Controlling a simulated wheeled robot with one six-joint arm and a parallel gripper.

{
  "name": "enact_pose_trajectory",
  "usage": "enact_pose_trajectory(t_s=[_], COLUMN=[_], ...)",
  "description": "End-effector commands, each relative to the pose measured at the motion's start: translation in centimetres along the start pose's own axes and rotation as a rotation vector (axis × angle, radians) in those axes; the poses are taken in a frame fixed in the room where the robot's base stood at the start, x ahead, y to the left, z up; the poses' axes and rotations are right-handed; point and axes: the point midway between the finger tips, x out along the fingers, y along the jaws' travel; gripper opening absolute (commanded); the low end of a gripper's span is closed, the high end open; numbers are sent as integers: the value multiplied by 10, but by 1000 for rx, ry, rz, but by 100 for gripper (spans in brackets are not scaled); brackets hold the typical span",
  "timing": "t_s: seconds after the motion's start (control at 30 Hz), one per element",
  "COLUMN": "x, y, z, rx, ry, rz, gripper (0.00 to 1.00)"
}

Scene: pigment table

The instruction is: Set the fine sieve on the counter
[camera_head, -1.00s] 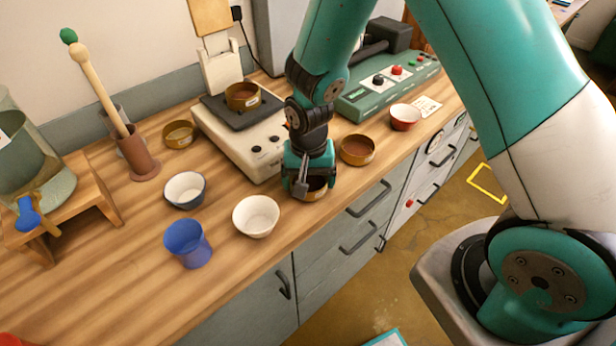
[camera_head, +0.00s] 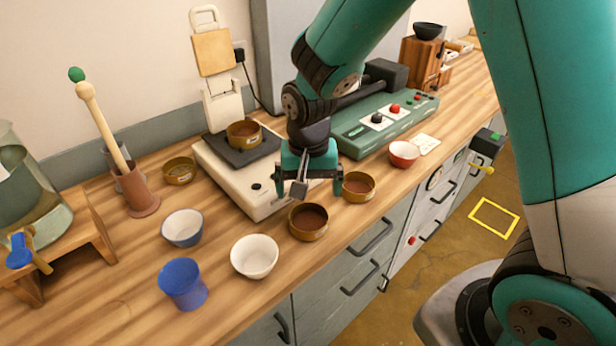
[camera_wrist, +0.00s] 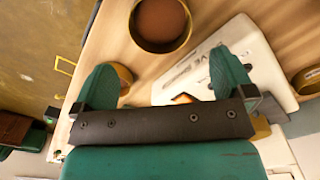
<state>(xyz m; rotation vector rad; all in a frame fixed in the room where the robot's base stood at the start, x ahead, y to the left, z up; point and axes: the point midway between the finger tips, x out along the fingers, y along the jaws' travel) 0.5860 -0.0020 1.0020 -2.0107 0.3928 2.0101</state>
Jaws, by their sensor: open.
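A round brass-rimmed sieve (camera_head: 308,222) with a brown inside stands flat on the wooden counter (camera_head: 110,290), near its front edge. It also shows at the top of the wrist view (camera_wrist: 160,22). My gripper (camera_head: 308,197) is open and empty, raised just above and behind this sieve, apart from it. Similar brass-rimmed rounds stand right of it (camera_head: 358,187), on the white machine's dark plate (camera_head: 244,134) and at the back left (camera_head: 180,171). I cannot tell by mesh which one is the fine sieve.
A white bowl (camera_head: 254,257), a blue-rimmed bowl (camera_head: 183,228) and a blue cup (camera_head: 184,284) stand to the left. The white machine (camera_head: 235,185) is behind my gripper. A red bowl (camera_head: 403,154) and a green control box (camera_head: 385,122) are to the right.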

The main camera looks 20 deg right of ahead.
Motion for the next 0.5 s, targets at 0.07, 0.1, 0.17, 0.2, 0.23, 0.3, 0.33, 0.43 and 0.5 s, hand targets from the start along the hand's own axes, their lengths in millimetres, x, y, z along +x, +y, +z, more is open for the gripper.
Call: enact_pose_trajectory(t_s=[0.07,0.1,0.17,0.2,0.23,0.3,0.33,0.43,0.5], x=[-13,-18,-24,-28,-31,-43,-49,-79,-101], y=[0,0,0,0,0,0,0,2,5], z=[-1,-1,0,0,1,9,15,47,76], rx=[0,0,0,-2,-9,-50,-83,-251,-407], ry=[4,3,2,1,1,-2,-6,-11,-11], rz=[-3,-2,-1,-2,-6,-25,-40,-114,-178], gripper=[100,100,100,100,100,100,100,100,100])
